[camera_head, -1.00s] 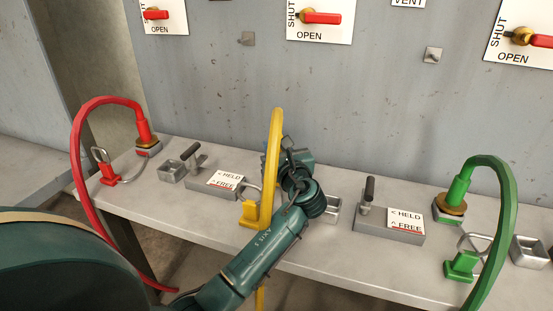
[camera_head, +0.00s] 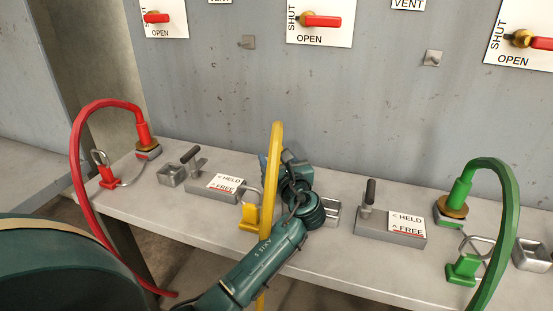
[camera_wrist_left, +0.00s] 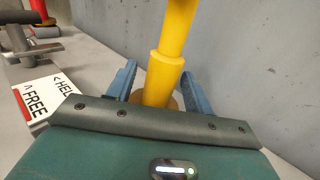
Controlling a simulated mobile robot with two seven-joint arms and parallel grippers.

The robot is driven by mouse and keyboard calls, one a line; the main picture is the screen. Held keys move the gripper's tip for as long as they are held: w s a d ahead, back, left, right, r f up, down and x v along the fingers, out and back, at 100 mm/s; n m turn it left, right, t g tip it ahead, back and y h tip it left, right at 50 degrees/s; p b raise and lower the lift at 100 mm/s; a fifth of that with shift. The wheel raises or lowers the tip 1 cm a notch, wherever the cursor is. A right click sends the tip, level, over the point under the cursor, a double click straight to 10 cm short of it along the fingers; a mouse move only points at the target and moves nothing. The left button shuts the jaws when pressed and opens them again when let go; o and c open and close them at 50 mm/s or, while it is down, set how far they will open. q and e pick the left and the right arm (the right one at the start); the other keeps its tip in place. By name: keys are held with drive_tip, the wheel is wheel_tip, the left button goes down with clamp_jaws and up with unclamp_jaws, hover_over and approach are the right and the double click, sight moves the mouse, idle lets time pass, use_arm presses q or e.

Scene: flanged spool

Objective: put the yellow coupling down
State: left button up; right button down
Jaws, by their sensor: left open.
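The yellow coupling (camera_wrist_left: 163,78) stands between the two blue fingers of my left gripper (camera_wrist_left: 159,90) in the left wrist view. The fingers are open, one on each side of it, with a gap visible. A brass part (camera_wrist_left: 174,102) shows at its lower end. In the head view my left gripper (camera_head: 273,166) is at the bench, and the arm and yellow hose (camera_head: 270,180) hide the coupling. I cannot tell what its lower end rests on. A yellow cap (camera_head: 250,217) with a wire loop lies just left of the hose. My right gripper is not in view.
The grey bench (camera_head: 300,255) carries two lever blocks (camera_head: 212,188) (camera_head: 390,226) with HELD/FREE labels. A red hose (camera_head: 76,160) arches at left and a green hose (camera_head: 510,210) at right. The wall with red valve handles (camera_head: 322,21) stands behind.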

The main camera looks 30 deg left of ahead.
use_arm(q)
drive_tip(key=shift+r, duration=0.1)
drive_tip(key=shift+s+d, duration=0.1)
drive_tip(key=shift+d, duration=0.05)
drive_tip(key=p+v, duration=0.1)
drive_tip(key=v, duration=1)
drive_tip(key=shift+s+d+r, duration=0.15)
drive_tip(key=shift+s+d, duration=0.1)
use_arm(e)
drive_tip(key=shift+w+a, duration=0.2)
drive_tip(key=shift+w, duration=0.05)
